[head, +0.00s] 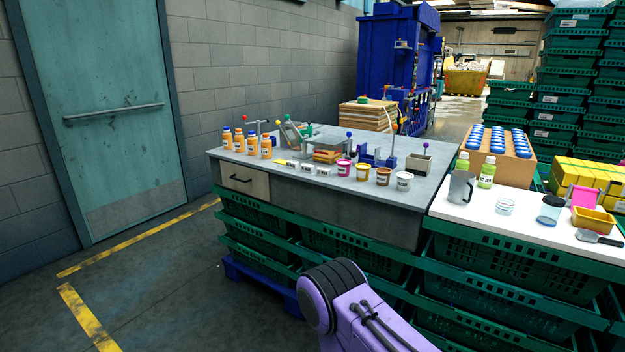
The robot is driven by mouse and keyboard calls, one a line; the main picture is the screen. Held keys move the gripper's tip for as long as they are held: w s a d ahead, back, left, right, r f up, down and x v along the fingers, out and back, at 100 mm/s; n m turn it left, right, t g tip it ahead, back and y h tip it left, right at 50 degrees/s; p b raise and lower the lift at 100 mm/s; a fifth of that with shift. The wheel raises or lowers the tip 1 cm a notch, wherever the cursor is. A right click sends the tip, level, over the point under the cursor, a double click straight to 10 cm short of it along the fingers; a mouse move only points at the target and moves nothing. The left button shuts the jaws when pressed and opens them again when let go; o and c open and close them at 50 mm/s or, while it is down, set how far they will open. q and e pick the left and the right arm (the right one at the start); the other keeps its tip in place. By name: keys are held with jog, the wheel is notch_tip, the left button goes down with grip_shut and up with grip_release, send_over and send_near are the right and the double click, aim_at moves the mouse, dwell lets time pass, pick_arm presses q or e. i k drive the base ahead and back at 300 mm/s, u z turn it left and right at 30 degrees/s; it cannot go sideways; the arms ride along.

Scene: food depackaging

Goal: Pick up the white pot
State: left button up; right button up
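The white pot (404,181) stands upright at the right end of a row of small pots, near the front edge of the grey workbench (330,196). It is small in view, with a dark label on its side. A brown pot (383,177) stands just left of it, then a yellow pot (362,172) and a pink pot (344,169). Neither of my grippers shows; only a purple link of my own arm is in view at the bottom, well short of the bench.
Orange bottles (239,140) and small fixtures stand on the bench behind and left of the pots. A grey box (419,164) is behind the white pot. A white-topped table (525,226) with a grey mug (460,187) adjoins on the right. Green crates (330,242) support the bench.

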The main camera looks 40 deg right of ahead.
aim_at(404, 178)
jog(key=z, duration=0.7)
jog(key=i, duration=1)
jog(key=z, duration=1)
